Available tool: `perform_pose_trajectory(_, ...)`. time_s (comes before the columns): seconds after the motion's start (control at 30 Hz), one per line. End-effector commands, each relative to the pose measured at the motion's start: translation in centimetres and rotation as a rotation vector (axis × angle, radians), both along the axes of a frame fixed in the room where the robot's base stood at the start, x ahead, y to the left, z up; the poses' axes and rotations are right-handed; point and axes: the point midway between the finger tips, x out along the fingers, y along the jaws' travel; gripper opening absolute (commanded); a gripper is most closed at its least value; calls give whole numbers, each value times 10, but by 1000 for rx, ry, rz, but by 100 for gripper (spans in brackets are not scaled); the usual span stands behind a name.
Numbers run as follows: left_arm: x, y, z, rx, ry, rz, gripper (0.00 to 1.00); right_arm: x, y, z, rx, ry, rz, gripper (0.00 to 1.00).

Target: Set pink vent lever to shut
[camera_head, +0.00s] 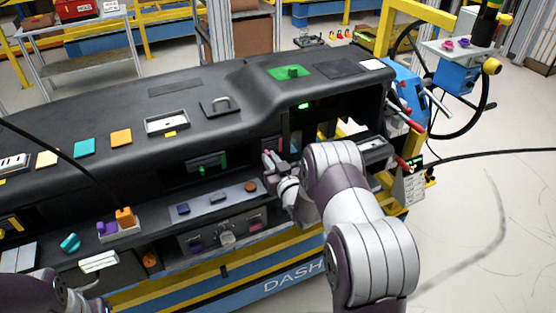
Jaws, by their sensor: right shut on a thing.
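The pink vent lever (269,145) is a small pinkish patch at a vent in the dashboard front, mostly hidden by my right gripper. My right gripper (269,160) is at that vent, its fingers shut on the lever. The exact lever position cannot be made out. My left arm shows only at the lower left corner; its gripper (97,303) is small and cut off by the picture edge, so its fingers cannot be read.
A vent with a green lever (207,165) is left of my right gripper. Below it, a ledge holds a dark blue block (183,208) and a brown disc (250,187). A tray (118,232) holds purple and orange pieces. A steering wheel (478,118) stands at the right.

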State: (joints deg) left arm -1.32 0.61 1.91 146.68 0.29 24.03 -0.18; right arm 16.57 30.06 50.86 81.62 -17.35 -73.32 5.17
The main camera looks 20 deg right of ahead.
Motion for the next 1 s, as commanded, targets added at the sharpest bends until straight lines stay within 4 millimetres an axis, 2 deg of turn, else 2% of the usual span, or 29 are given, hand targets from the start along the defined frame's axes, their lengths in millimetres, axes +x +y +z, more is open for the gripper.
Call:
perform_pose_trajectory(0.2, 0, 0, 1, 0, 0, 0, 43, 0, 0, 0, -1, 1, -1, 0)
perform_pose_trajectory(0.23, 0, 0, 1, 0, 0, 0, 43, 0, 0, 0, -1, 1, -1, 22)
perform_pose_trajectory(0.3, 0, 0, 1, 0, 0, 0, 43, 0, 0, 0, -1, 1, -1, 38)
perform_pose_trajectory(0.57, 0, 0, 0, 0, 0, 0, 43, -1, -1, 0, -1, 1, -1, 38)
perform_pose_trajectory(0.67, 0, 0, -2, 0, 0, 0, 43, -7, -1, -1, -1, 1, -1, 38)
perform_pose_trajectory(0.77, 0, 0, -8, 0, 0, 0, 43, -25, -1, -2, 0, 1, -1, 38)
perform_pose_trajectory(1.0, 0, 0, -22, 0, 0, 0, 43, -91, -1, -3, -1, 1, -3, 38)
